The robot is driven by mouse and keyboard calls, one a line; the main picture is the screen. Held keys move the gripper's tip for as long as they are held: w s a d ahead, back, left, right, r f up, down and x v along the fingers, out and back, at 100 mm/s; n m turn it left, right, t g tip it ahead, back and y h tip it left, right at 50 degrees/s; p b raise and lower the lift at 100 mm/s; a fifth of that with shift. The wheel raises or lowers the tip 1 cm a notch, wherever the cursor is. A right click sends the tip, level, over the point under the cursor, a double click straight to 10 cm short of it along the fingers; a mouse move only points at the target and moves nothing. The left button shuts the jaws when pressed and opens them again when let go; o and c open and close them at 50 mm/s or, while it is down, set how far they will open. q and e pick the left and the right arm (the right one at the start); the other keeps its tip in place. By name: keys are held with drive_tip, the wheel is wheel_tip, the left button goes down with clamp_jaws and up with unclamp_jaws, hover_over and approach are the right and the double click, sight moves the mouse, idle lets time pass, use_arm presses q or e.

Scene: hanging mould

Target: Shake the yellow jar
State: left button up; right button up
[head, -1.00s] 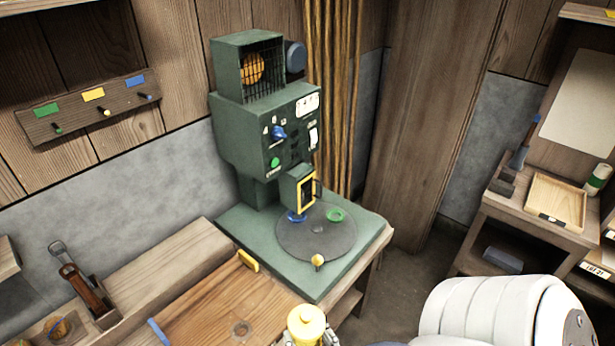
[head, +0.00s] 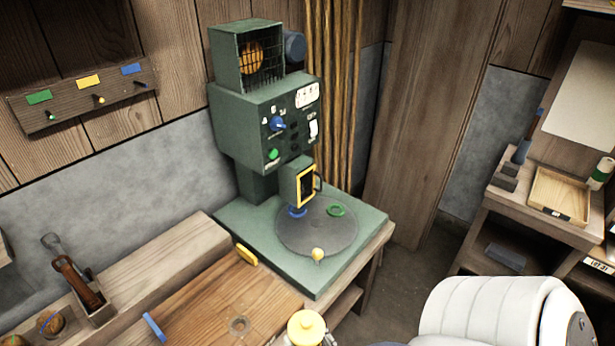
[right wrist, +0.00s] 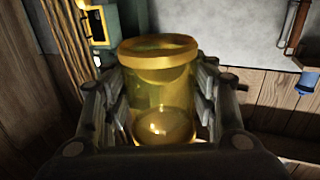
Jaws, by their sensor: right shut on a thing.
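The yellow jar (head: 306,327) shows at the bottom edge of the head view, with only its upper part in the picture. In the right wrist view the jar (right wrist: 157,90) is see-through yellow with a thick rim. My right gripper (right wrist: 160,112) is shut on it, with a finger on each side of its wall. In the head view the fingers are mostly cut off below the picture. My left gripper is not in view.
A green machine (head: 265,115) with a round dark plate (head: 317,232) stands behind the jar. A wooden workbench (head: 195,325) lies to the left. A shelf with a wooden tray (head: 562,192) is at the right.

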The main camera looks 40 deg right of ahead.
sight(308, 329)
drive_tip(key=shift+r, duration=0.2)
wheel_tip(308, 329, up, 7)
drive_tip(key=p, duration=0.7)
drive_tip(key=shift+r, duration=0.1)
drive_tip(key=shift+f, duration=0.2)
wheel_tip(308, 329, down, 7)
drive_tip(key=b, duration=0.5)
drive_tip(key=shift+r, duration=0.1)
